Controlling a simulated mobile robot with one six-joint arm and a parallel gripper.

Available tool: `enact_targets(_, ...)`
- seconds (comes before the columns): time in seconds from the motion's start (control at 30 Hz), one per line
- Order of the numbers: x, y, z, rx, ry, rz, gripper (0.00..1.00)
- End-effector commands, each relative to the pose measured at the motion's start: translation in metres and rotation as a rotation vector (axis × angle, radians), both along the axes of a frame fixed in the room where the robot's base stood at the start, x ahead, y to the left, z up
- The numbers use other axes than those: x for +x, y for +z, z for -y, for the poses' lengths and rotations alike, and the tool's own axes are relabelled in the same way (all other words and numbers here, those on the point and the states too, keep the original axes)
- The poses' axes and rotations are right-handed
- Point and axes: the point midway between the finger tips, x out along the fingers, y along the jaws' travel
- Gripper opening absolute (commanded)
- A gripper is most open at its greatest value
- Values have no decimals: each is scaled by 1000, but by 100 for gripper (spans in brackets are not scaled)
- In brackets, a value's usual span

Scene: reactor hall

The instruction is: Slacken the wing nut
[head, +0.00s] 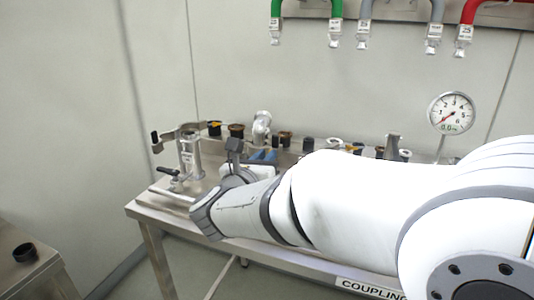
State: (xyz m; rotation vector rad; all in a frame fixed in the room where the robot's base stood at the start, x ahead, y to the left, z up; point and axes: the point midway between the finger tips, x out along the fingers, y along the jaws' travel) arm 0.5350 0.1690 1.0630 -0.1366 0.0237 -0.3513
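I cannot make out the wing nut for certain; it is too small or hidden. A metal clamp-like fitting (190,150) stands at the left end of the steel bench (150,208). My arm reaches in from the right, low over the bench. My gripper (236,158) seems to be the dark grey part just behind my wrist, right of the fitting. My wrist partly hides it, and its fingers cannot be told apart. A blue part (262,156) shows just right of it.
Black-capped fittings (236,130) and a silver one (261,127) line the bench's back. A black-handled lever (170,173) is at the front left. A pressure gauge (450,113) stands at the back right. Hose couplings (334,30) hang above. Another steel surface (22,275) is lower left.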

Motion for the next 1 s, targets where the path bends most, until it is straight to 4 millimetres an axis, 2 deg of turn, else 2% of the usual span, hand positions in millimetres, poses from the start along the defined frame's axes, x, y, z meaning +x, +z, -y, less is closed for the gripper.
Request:
enact_targets(0.1, 15, 0, 5, -2, -2, -1, 16)
enact_targets(0.23, 22, 0, 8, -1, 1, -1, 16)
enact_targets(0.5, 24, 0, 8, -1, 3, -1, 16)
enact_targets(0.7, 23, 0, 8, -2, 3, -1, 0)
enact_targets(1.0, 23, -1, 7, -10, 4, -4, 0)
